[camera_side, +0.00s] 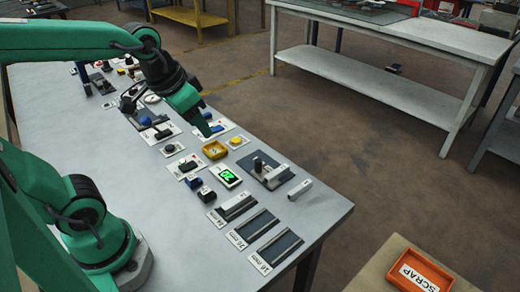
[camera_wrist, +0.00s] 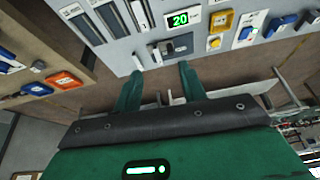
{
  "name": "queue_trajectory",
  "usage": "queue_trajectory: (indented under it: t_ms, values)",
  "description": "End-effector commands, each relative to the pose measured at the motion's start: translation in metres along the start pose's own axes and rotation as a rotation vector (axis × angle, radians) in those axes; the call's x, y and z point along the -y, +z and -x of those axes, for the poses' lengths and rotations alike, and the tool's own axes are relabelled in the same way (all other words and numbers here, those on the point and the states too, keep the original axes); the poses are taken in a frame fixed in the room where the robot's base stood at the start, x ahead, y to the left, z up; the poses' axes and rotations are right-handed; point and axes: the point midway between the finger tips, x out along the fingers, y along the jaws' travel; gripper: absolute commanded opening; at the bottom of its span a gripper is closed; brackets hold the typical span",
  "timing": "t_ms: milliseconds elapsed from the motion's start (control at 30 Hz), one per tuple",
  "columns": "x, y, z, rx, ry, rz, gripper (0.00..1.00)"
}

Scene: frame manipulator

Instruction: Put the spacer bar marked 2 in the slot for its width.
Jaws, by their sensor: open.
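Three slots with width labels lie at the table's near end: the 24 mm slot (camera_side: 236,207) holds a grey bar, while the 20 mm slot (camera_side: 254,227) and the 16 mm slot (camera_side: 276,249) look empty. A pale bar (camera_side: 277,173) lies on a dark gauge plate (camera_side: 256,177) beside a black post. Another pale bar (camera_side: 300,189) lies loose nearby; it also shows in the wrist view (camera_wrist: 137,62). The display (camera_side: 228,177) reads 20. My gripper (camera_side: 205,129) is open and empty, above the table beyond the gauge; its fingers (camera_wrist: 160,84) are apart.
An orange SCRAP bin (camera_side: 420,272) sits on a separate surface at lower right. The table's edge runs close to the loose bar.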

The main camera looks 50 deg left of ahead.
Motion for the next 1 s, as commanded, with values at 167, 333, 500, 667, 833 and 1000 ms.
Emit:
queue_trajectory:
  t_ms: [167, 333, 500, 667, 833, 1000]
  values:
    - [0.003, -0.025, -0.019, 0.063, 0.002, -0.023, 0.41]
    - [0.005, -0.045, -0.04, 0.118, 0.005, -0.045, 0.41]
    - [0.008, -0.064, -0.065, 0.172, 0.01, -0.067, 0.41]
    - [0.01, -0.08, -0.092, 0.223, 0.017, -0.087, 0.41]
    - [0.013, -0.093, -0.125, 0.278, 0.025, -0.109, 0.41]
    - [0.016, -0.102, -0.161, 0.331, 0.035, -0.13, 0.41]
